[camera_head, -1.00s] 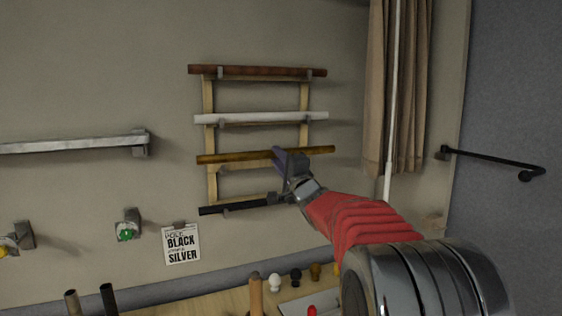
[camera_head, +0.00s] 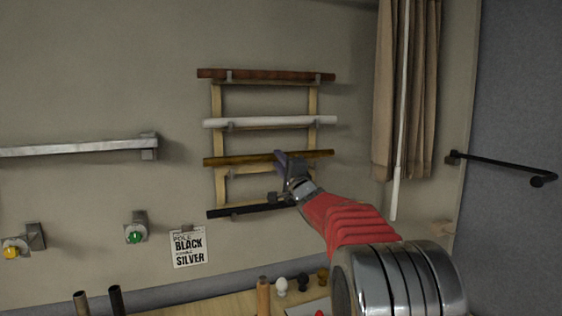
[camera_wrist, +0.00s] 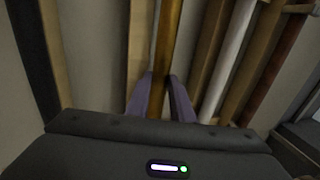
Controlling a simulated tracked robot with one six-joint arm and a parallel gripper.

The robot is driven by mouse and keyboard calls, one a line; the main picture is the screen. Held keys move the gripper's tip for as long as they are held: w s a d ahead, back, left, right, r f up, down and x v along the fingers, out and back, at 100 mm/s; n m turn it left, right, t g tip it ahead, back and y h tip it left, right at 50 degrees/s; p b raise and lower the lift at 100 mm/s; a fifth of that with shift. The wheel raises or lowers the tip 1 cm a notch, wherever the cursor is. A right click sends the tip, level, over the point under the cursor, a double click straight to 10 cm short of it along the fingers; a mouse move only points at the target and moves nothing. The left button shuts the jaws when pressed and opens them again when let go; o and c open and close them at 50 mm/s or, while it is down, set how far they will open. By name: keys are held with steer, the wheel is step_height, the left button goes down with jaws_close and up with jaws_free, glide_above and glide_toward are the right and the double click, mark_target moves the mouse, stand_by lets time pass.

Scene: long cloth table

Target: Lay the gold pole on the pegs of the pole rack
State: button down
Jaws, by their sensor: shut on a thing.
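The gold pole (camera_head: 225,161) lies across the third level of the pole rack (camera_head: 219,105), roughly level in the head view. My gripper (camera_head: 285,161) is shut on it right of its middle. The wrist view shows the gold pole (camera_wrist: 171,40) running between my two purple fingers (camera_wrist: 160,98). A grey peg (camera_head: 231,172) shows just under the pole's left part. I cannot tell whether the pole touches it. My gripper hides part of the pole and the rack's lower right.
A red-brown pole (camera_head: 265,75), a white pole (camera_head: 270,122) and a black pole (camera_head: 235,211) lie on the rack's other levels, close above and below. A curtain (camera_head: 385,90) with a white rod hangs at the right. A sign (camera_head: 189,248) hangs below left.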

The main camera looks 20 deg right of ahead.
steer(key=shift+f, duration=1.05)
steer(key=c, duration=1.5)
jaws_free()
steer(key=shift+o, duration=0.2)
steer(key=shift+f, duration=0.15)
steer(key=shift+s, duration=0.1)
steer(key=v, duration=1.3)
steer(key=shift+s, duration=0.3)
